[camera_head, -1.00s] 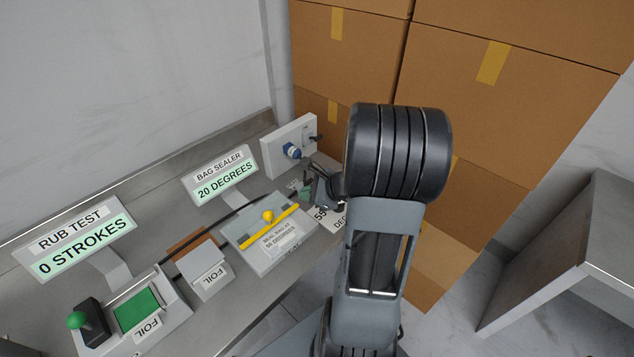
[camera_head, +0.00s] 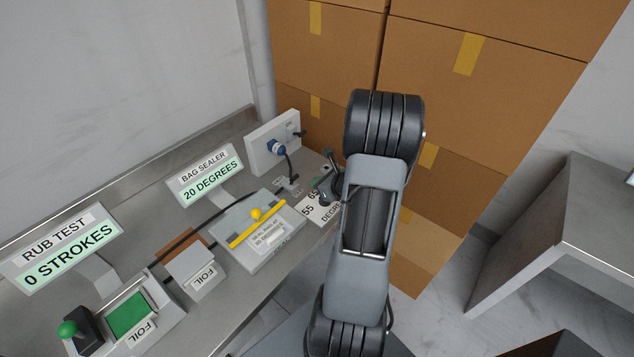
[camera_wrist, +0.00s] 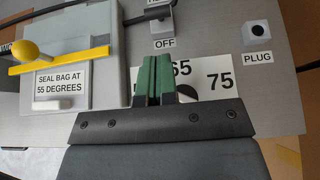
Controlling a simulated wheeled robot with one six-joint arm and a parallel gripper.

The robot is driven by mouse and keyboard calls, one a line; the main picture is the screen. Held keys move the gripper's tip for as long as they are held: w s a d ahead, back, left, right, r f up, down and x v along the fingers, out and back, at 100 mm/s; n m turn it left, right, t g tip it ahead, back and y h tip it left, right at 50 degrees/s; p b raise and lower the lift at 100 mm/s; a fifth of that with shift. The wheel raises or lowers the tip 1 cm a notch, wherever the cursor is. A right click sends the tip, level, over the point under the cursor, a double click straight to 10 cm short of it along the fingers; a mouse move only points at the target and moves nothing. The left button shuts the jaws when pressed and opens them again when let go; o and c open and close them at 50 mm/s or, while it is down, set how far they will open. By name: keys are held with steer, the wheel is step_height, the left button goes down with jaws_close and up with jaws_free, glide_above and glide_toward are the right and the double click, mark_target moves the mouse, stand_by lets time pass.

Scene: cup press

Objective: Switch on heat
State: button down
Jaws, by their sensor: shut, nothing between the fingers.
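The heat switch is a small grey block (camera_wrist: 161,22) with a dark lever or cable end at its top. An OFF label (camera_wrist: 165,43) is below it, and a label above is cut off by the frame edge. In the head view the block (camera_head: 288,184) stands between the bag sealer and my gripper. My gripper (camera_wrist: 153,72) has its green fingers shut and empty, over the white dial plate (camera_wrist: 205,78), below the switch in the wrist view and apart from it in the picture. The fingers hide part of the plate; 65 and 75 show. The bag sealer (camera_head: 258,250) has a yellow bar; its display (camera_head: 206,178) reads 20 DEGREES.
A PLUG socket (camera_wrist: 257,32) is right of the switch. The foil box (camera_head: 190,264) and rub test station (camera_head: 128,312) stand left. Cardboard boxes (camera_head: 330,60) stack behind.

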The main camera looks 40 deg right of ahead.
steer(key=p+x, duration=0.1)
steer(key=x, duration=0.6)
steer(key=shift+w+a+f, duration=0.1)
steer(key=shift+w+f, duration=0.05)
steer(key=shift+w, duration=0.05)
steer(key=shift+w+r, duration=0.15)
steer(key=shift+r, duration=0.05)
